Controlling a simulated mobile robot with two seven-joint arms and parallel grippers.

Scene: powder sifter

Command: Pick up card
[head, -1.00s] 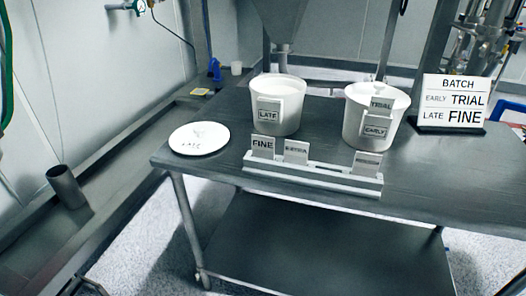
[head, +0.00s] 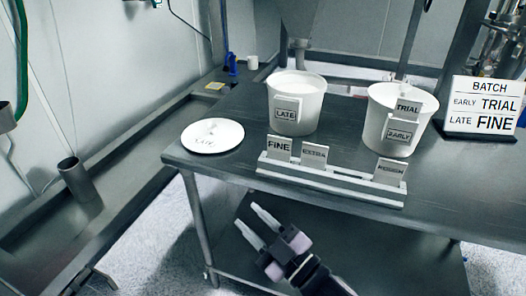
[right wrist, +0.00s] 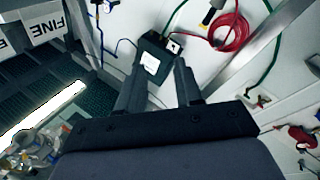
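A FINE card (head: 279,147) stands at the left end of a white rack (head: 330,187) on the table's front edge. An EXTRA card (head: 314,152) stands beside it, and a third card (head: 390,170) with unclear print stands at the right end. A TRIAL card (head: 407,107) sits on the right tub (head: 376,125) above its EARLY label. The left tub (head: 300,110) has a LATE label and no card visible. My right gripper (head: 245,215) is open and empty, below and in front of the rack. The right wrist view shows the FINE card (right wrist: 47,22) at upper left, outside the parted fingers (right wrist: 158,80).
A sign (head: 485,106) reads early TRIAL, late FINE. A round white lid (head: 212,136) lies at the table's left. The bare tabletop (head: 460,175) is clear at right. A lower shelf and table legs are beneath.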

